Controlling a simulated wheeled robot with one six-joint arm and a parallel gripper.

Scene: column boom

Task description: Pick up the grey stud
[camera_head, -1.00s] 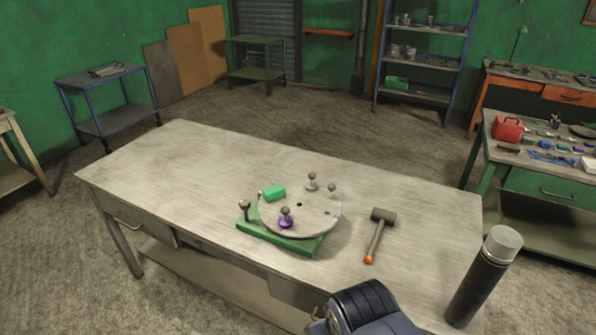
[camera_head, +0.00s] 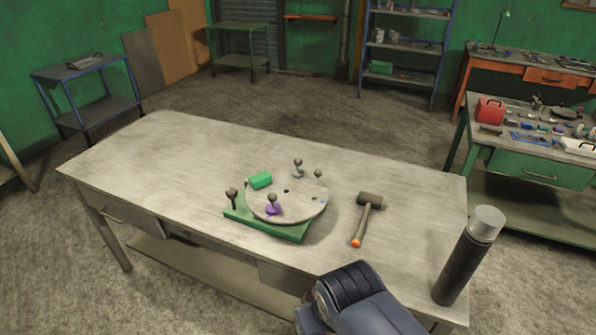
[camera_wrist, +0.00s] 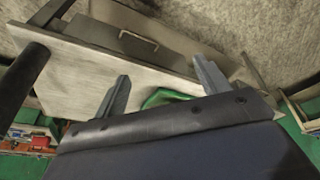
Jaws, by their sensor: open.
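On the table, a pale round disc (camera_head: 305,205) lies on a green base (camera_head: 265,226). A small grey stud (camera_head: 297,168) with a round knob stands upright at the disc's far edge. A second knobbed stud (camera_head: 318,176) stands just right of it, and a purple-footed stud (camera_head: 273,207) stands near the front. My gripper (camera_wrist: 162,85) shows in the wrist view, fingers wide apart with nothing seen between them. A green piece, probably the base, shows partly behind it there. The studs are hidden in the wrist view. In the head view my arm is at the front, well short of the disc.
A green block (camera_head: 260,180) lies at the disc's far left edge, and a dark knobbed post (camera_head: 233,198) stands at the base's left corner. A hammer (camera_head: 368,212) lies right of the disc. The table's (camera_head: 170,160) left part is bare.

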